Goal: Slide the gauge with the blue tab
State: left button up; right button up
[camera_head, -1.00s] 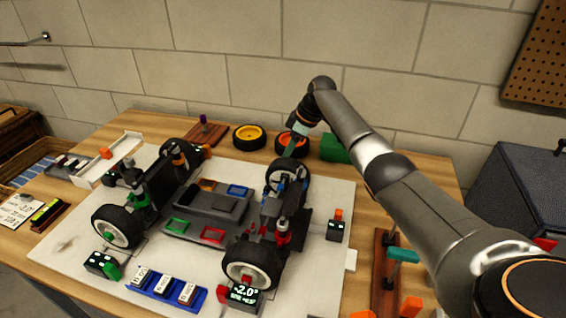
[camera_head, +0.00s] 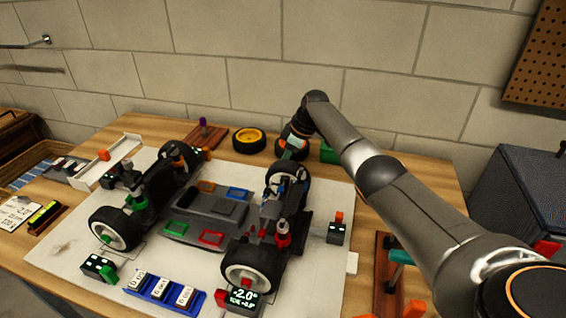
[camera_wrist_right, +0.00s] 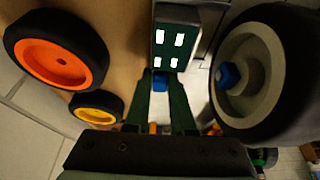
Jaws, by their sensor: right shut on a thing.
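In the right wrist view, the gauge (camera_wrist_right: 176,40) is a dark box with several lit white marks. Its blue tab (camera_wrist_right: 160,80) sits between the fingertips of my right gripper (camera_wrist_right: 160,90), which is shut on it. The gauge stands right beside a black car wheel with a grey rim (camera_wrist_right: 245,75). In the head view, my right gripper (camera_head: 291,148) is low behind the car's far right wheel (camera_head: 288,180). The gauge is hidden there. My left gripper is not in view.
The car chassis (camera_head: 205,212) stands on a white mat (camera_head: 70,245). Loose wheels with orange (camera_wrist_right: 55,65) and yellow (camera_wrist_right: 97,107) rims lie near the gripper. Other gauges with green (camera_head: 98,266), red (camera_head: 243,297) and orange (camera_head: 338,228) tabs stand around the car.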

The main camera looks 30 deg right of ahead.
grip_shut()
dwell(0.9)
